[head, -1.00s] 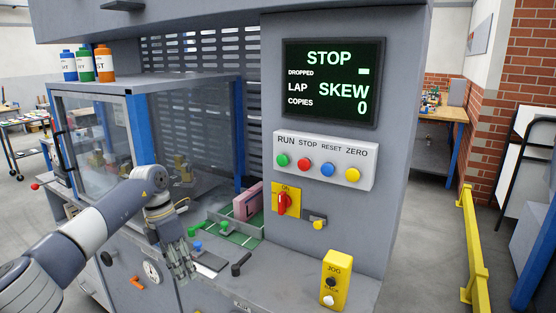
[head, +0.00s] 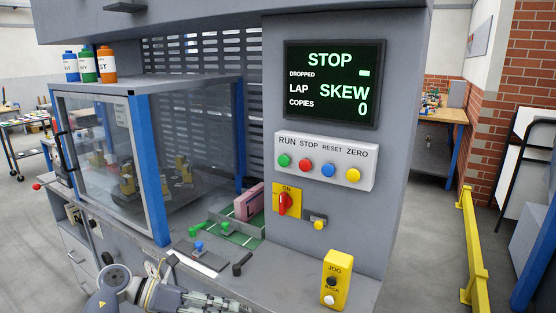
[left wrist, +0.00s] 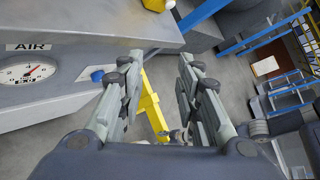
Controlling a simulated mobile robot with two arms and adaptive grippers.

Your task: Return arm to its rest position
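My left gripper (head: 205,301) is low at the bottom edge of the head view, in front of the machine's grey ledge (head: 225,268) and pointing to the right. Its wrist shows beside it, and most of the arm is below the frame. In the left wrist view the two fingers of my left gripper (left wrist: 160,75) are spread apart with nothing between them. The floor and a yellow rail (left wrist: 151,105) show through the gap. My right gripper is in neither view.
The machine has a glass-doored cabinet (head: 105,150), a button panel (head: 325,161), a red switch (head: 284,203) and a yellow jog box (head: 336,282). The display (head: 334,83) reads STOP and SKEW. An air gauge (left wrist: 28,72) is close on the left in the wrist view.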

